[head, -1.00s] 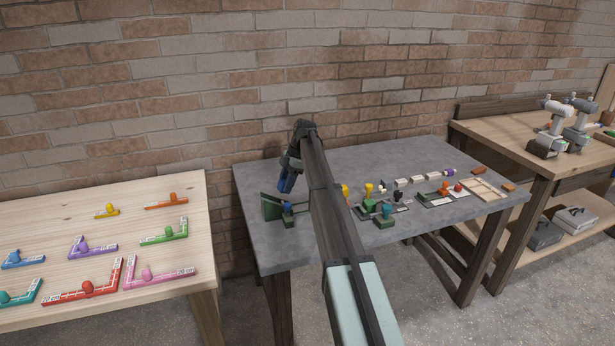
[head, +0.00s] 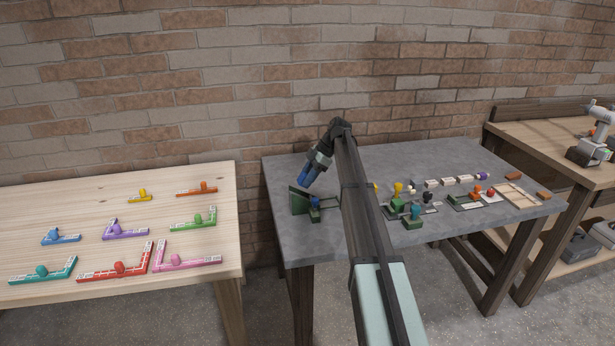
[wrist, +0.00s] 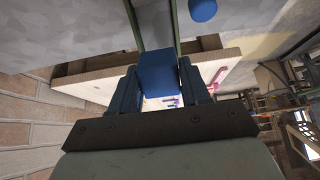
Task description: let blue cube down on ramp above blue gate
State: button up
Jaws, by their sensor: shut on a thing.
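My gripper (head: 304,183) hangs tilted just above the green ramp (head: 299,202) at the left end of the grey table. In the wrist view its blue fingers are shut on the blue cube (wrist: 158,73), one finger on each side. In the head view I cannot tell the cube from the blue fingers. A small blue part (head: 315,201), which looks like the blue gate, stands at the ramp's right side, below the gripper. A blue round end (wrist: 203,9) shows at the top of the wrist view, beside the green rails. I cannot tell whether the cube touches the ramp.
A wooden table (head: 60,185) with coloured pieces stands at left. A brick wall is close behind.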

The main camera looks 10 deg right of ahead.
jog(key=shift+f, duration=2.85)
jog(key=shift+s+f, duration=0.1)
jog(key=shift+f, duration=0.05)
jog(key=o, duration=1.1)
jog(key=shift+s+f, duration=0.1)
jog(key=shift+c, duration=0.2)
jog(key=shift+o, duration=0.2)
jog(key=shift+s, duration=0.1)
jog(key=v, duration=1.4)
jog(key=shift+w+r, duration=0.35)
jog(key=shift+r, duration=0.05)
